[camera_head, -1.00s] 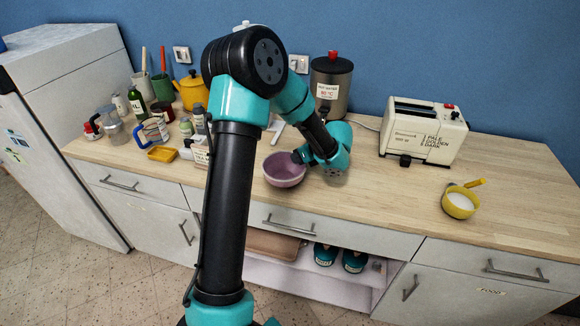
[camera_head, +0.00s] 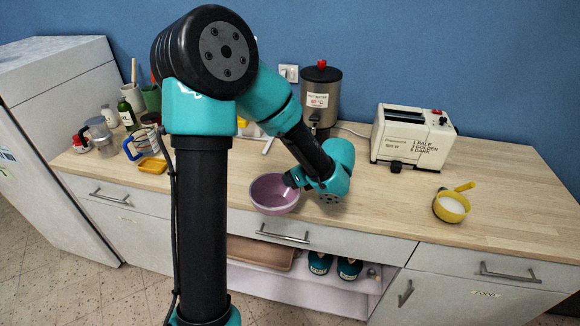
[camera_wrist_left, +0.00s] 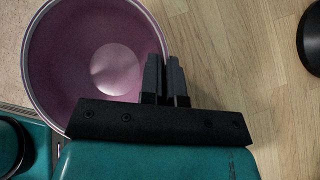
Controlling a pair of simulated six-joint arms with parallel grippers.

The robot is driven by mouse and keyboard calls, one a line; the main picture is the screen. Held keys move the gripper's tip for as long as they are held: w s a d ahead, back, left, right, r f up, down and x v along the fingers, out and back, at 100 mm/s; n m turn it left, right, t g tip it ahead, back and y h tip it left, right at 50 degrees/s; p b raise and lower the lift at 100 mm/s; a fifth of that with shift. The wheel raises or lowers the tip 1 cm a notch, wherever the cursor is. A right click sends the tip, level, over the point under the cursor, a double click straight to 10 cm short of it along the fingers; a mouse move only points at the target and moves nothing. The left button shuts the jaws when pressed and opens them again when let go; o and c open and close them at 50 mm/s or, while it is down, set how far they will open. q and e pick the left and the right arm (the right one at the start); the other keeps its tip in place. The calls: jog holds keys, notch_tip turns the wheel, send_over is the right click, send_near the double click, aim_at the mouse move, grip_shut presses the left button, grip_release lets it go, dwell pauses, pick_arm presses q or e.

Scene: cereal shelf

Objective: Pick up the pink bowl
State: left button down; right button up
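The pink bowl (camera_head: 274,195) is upright at the front edge of the wooden counter in the head view, and seems slightly raised above it. In the left wrist view the bowl (camera_wrist_left: 95,45) fills the upper left, with its inside empty. My left gripper (camera_head: 293,180) is at the bowl's right rim. In the left wrist view its two fingers (camera_wrist_left: 165,72) are close together with the rim between them, so it looks shut on the rim. The head-view fingertips are small and partly hidden. My right gripper is not in view.
A toaster (camera_head: 412,138) and a hot water dispenser (camera_head: 322,97) stand at the back. A small yellow pan (camera_head: 452,206) with white contents is at the right. A yellow dish (camera_head: 153,166) and several jars are at the left. The counter right of the bowl is clear.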

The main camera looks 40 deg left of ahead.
aim_at(291, 201)
pick_arm(q)
jog(key=shift+s+d+r, duration=0.15)
jog(key=shift+s+d, duration=0.7)
jog(key=shift+s+d+r, duration=0.1)
jog(key=shift+s+d, duration=0.7)
jog(key=shift+s, duration=0.05)
